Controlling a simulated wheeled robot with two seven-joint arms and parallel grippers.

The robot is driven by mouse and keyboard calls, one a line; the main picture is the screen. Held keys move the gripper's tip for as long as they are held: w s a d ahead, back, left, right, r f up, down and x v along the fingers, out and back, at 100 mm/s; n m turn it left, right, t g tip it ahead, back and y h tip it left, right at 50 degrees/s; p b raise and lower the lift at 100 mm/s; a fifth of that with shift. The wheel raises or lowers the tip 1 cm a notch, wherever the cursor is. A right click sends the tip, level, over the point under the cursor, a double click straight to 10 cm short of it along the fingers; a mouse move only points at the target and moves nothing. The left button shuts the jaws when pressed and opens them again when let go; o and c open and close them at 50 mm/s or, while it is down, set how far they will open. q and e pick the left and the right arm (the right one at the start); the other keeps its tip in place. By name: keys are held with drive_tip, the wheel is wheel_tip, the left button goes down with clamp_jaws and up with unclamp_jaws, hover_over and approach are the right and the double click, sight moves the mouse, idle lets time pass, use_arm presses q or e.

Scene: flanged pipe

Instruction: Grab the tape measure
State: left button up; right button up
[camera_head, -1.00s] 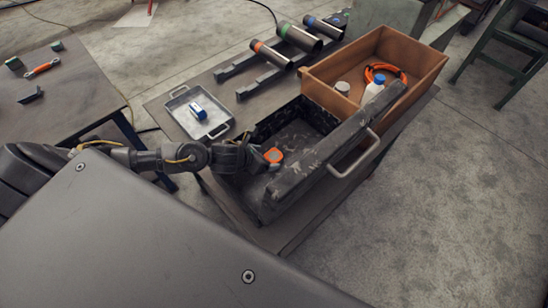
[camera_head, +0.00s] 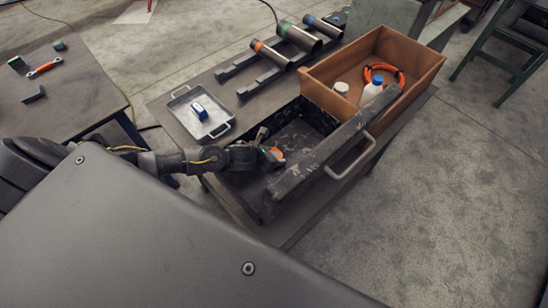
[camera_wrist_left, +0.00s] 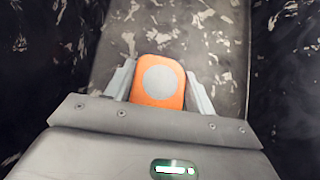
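The tape measure (camera_head: 277,153) is orange with a round grey face. It is inside the open black toolbox (camera_head: 290,178), near its left side in the head view. In the left wrist view the tape measure (camera_wrist_left: 158,82) lies between the fingertips of my left gripper (camera_wrist_left: 160,85), one finger on each side. My left gripper (camera_head: 267,143) is open at the tape measure, and in the head view one finger stands apart from it. Whether the other finger touches it cannot be told. My right gripper is not in view.
A wooden box (camera_head: 420,62) holding a bottle (camera_head: 370,92), a white-capped jar (camera_head: 341,88) and an orange coil (camera_head: 397,73) stands behind the toolbox. A metal tray (camera_head: 183,124) with a blue item (camera_head: 199,111) lies left. Pipes (camera_head: 298,38) rest on rails at the back.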

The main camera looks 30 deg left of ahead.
sight(274, 151)
use_arm(q)
drive_tip(key=c, duration=0.5)
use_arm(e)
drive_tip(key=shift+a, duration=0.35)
